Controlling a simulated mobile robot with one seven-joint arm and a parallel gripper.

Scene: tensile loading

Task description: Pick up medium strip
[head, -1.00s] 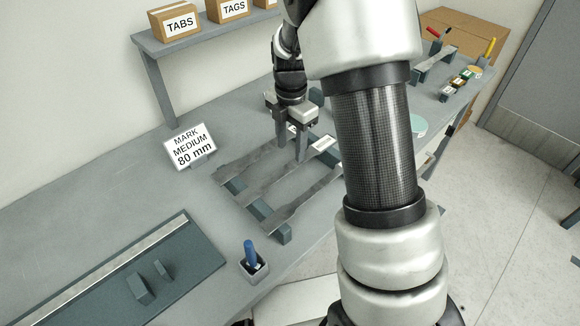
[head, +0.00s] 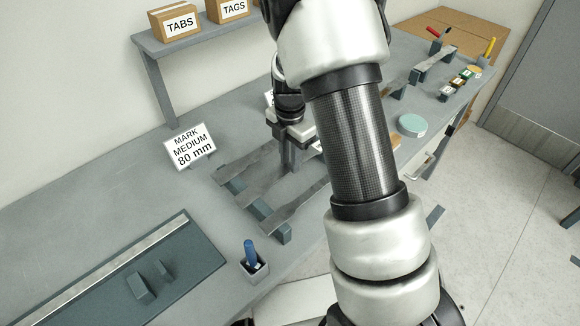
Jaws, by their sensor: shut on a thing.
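Several grey metal strips lie side by side across a dark rack (head: 284,235) on the bench. The middle one, which I take as the medium strip (head: 262,183), lies between a strip nearer the wall (head: 245,158) and a strip nearer the bench front (head: 290,208). My gripper (head: 289,166) points down over the middle strip, with its fingers shut on it near the far part. My forearm hides the right ends of the strips. I cannot tell whether the strip is clear of the rack.
A sign reading "MARK MEDIUM 80 mm" (head: 190,146) stands left of the rack. A pen holder with a blue pen (head: 253,262) sits near the front edge. A dark plate (head: 110,280) lies front left. A teal disc (head: 411,124) and small boxes are at the right.

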